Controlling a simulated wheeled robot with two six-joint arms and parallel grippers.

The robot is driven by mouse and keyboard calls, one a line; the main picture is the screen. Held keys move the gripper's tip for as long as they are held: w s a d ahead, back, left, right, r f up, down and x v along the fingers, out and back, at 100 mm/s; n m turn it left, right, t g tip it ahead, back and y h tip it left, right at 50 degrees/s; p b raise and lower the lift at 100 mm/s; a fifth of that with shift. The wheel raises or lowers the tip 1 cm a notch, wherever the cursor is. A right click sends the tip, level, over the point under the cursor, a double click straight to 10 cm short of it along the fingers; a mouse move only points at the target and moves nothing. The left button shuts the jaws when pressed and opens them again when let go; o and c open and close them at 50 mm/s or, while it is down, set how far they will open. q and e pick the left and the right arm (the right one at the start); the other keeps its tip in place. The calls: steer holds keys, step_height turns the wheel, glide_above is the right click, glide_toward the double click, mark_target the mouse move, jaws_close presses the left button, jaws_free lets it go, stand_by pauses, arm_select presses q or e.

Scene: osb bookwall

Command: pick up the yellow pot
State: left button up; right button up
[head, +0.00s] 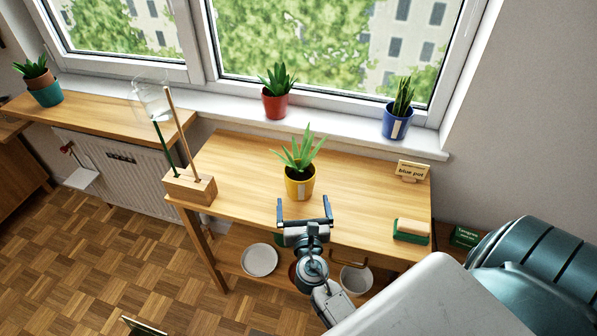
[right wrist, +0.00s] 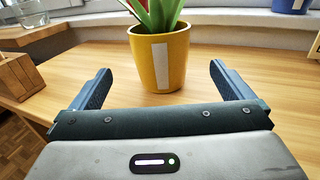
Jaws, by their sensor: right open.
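The yellow pot (head: 299,187) stands upright on the wooden table, with a spiky green plant in it and a pale label strip on its front. It also shows in the right wrist view (right wrist: 160,60), straight ahead. My right gripper (head: 305,203) is open and empty, just in front of the pot at the table's front edge. In the right wrist view its two fingers (right wrist: 160,80) point toward the pot, one to each side, and the pot sits beyond the fingertips. My left gripper is not in view.
A wooden block (head: 190,188) with upright sticks stands at the table's left end. A "blue pot" sign (head: 411,171) and a green-and-tan brush or sponge (head: 411,231) are at the right. Red (head: 276,102) and blue (head: 397,121) pots stand on the windowsill. The table around the yellow pot is clear.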

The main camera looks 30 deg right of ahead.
mark_target(301, 188)
steer(key=x, duration=0.1)
steer(key=p+x, duration=0.1)
steer(key=x, duration=0.2)
steer(key=shift+w+d+r, duration=0.1)
steer(key=shift+w+r, duration=0.05)
steer(key=shift+r, duration=0.2)
steer(key=shift+w+d+f, duration=0.15)
steer(key=shift+w, duration=0.1)
steer(key=p+x, duration=0.2)
steer(key=x, duration=0.2)
steer(key=shift+w+f, duration=0.15)
steer(key=shift+w, duration=0.05)
steer(key=shift+w+d+f, duration=0.15)
steer(key=shift+w+d, duration=0.2)
steer(key=shift+w, duration=0.15)
steer(key=c, duration=1.3)
